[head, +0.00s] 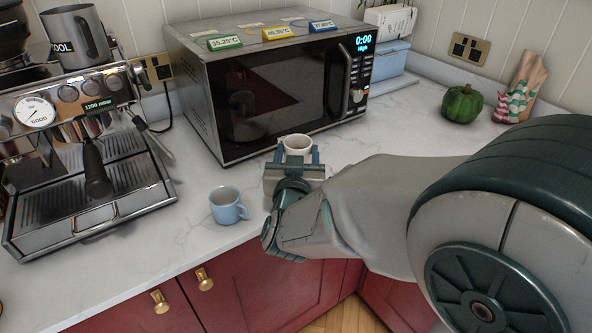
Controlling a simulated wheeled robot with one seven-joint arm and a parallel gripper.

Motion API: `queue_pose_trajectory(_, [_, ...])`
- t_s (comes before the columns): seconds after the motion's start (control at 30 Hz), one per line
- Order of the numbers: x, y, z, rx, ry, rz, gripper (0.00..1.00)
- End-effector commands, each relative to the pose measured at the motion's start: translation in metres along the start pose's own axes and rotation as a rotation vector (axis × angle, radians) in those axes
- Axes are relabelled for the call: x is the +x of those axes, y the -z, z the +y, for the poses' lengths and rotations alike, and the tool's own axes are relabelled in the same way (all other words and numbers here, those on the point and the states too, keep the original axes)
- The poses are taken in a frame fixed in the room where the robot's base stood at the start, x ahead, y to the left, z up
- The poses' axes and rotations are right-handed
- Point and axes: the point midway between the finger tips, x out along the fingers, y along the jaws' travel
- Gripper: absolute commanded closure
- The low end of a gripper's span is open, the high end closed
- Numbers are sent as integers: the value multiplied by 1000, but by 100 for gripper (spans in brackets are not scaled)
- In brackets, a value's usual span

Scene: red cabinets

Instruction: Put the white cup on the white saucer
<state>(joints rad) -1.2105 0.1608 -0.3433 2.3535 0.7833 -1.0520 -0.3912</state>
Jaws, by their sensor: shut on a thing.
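The white cup (298,145) is at the end of my arm, in front of the microwave. My gripper (297,155) is shut on it, with a blue finger on each side of the cup. The cup looks upright, and its lower part is hidden behind my gripper. I cannot tell whether the cup touches the counter or is held above it. No white saucer can be made out in this view; my gripper and arm hide part of the counter.
A light blue mug (227,206) stands on the marble counter left of my gripper. A microwave (275,90) is behind the cup, and an espresso machine (80,150) is at the left. A green pepper (462,104) sits at the back right. Red cabinets (250,290) are below.

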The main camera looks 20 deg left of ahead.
Motion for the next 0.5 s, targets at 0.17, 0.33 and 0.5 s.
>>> queue_pose_trajectory(0.17, [2, -14, -3, -3, -1, -2, 72])
queue_pose_trajectory(0.33, [1, -38, -3, -3, 0, -1, 72])
queue_pose_trajectory(0.5, [1, -42, -2, 1, -1, 1, 72])
